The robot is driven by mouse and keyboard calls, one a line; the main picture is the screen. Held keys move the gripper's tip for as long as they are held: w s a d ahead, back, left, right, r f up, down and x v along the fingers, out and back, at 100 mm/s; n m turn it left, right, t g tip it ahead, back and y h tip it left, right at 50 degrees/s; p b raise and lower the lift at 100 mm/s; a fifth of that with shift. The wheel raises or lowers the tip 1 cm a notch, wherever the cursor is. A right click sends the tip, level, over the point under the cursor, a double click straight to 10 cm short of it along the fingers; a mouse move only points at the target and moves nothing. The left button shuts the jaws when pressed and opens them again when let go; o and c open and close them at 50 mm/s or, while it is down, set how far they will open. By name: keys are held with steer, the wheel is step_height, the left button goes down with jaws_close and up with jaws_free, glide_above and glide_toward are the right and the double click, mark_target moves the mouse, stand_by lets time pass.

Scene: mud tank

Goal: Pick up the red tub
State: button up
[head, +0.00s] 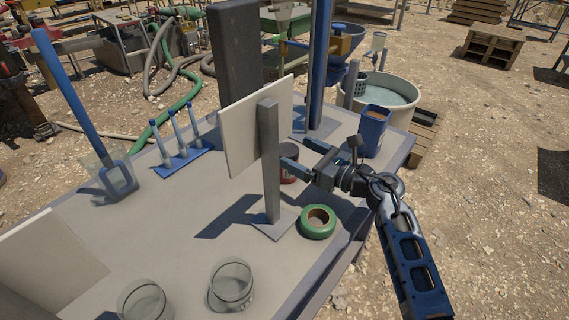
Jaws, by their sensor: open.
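The red tub (287,179) stands on the table near its right side, just right of a grey post. It is small and round, with a dark upper part and red showing low down. My gripper (294,151) is open, its fingers pointing left at the tub. The nearer finger crosses in front of the tub and hides part of it. The farther finger lies behind and to the right. I cannot tell whether either finger touches the tub.
The grey post (270,165) with a pale board (240,135) stands close left of my gripper. A green tape roll (318,221) lies in front. A blue container (373,131) stands right. Two glass beakers (231,285) are at the near edge. The table (160,225) is clear mid-left.

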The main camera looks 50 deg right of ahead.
mark_target(281, 147)
steer(key=w, duration=0.4)
steer(key=w+a+p, duration=0.1)
steer(key=w, duration=0.1)
steer(key=shift+s, duration=0.1)
jaws_close()
stand_by(0.7)
